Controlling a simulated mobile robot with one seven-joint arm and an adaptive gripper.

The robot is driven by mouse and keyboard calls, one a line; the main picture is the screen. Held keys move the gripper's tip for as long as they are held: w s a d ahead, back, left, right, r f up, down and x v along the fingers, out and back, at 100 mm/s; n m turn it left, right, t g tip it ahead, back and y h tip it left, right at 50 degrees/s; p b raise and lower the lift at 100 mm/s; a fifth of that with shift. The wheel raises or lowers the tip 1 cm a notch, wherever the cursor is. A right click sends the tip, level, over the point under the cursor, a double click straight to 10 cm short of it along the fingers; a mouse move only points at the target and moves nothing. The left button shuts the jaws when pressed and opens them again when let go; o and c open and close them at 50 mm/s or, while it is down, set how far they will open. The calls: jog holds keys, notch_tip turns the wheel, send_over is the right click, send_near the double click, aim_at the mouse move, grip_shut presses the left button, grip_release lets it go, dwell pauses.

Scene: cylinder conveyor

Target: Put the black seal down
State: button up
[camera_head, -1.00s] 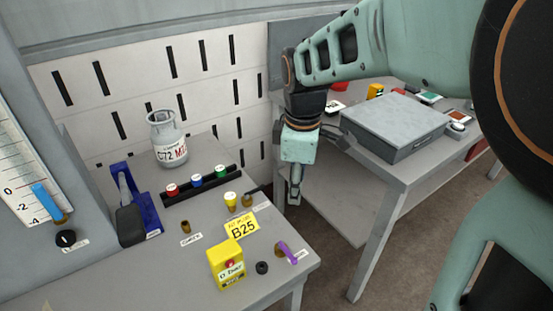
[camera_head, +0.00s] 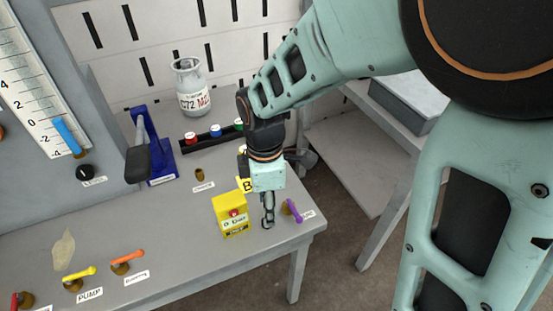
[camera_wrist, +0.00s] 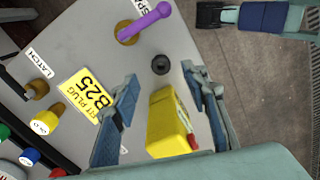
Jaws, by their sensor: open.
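The black seal (camera_wrist: 161,64) is a small dark ring lying flat on the grey table (camera_wrist: 90,40), in the upper middle of the wrist view. In the head view my gripper hides it. My gripper (camera_head: 267,220) points down over the table's front right part, between the yellow box and the purple-handled valve. In the wrist view my gripper (camera_wrist: 160,80) is open, with nothing between its fingers. The seal shows just beyond the fingertips, apart from both of them.
A yellow box (camera_head: 231,216) with a red button stands close left of my gripper. A purple-handled valve (camera_head: 293,211) is close on the right, near the table edge. Valves with orange (camera_head: 128,257) and yellow handles stand at the front left.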

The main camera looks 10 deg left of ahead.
notch_tip(320, 180, down, 5)
jog(key=shift+s+a+b, duration=0.1)
jog(key=shift+a+b, duration=0.05)
jog(key=shift+b, duration=0.4)
jog(key=shift+c, duration=0.6)
jog(key=c, duration=0.8)
jog(key=shift+r, duration=0.1)
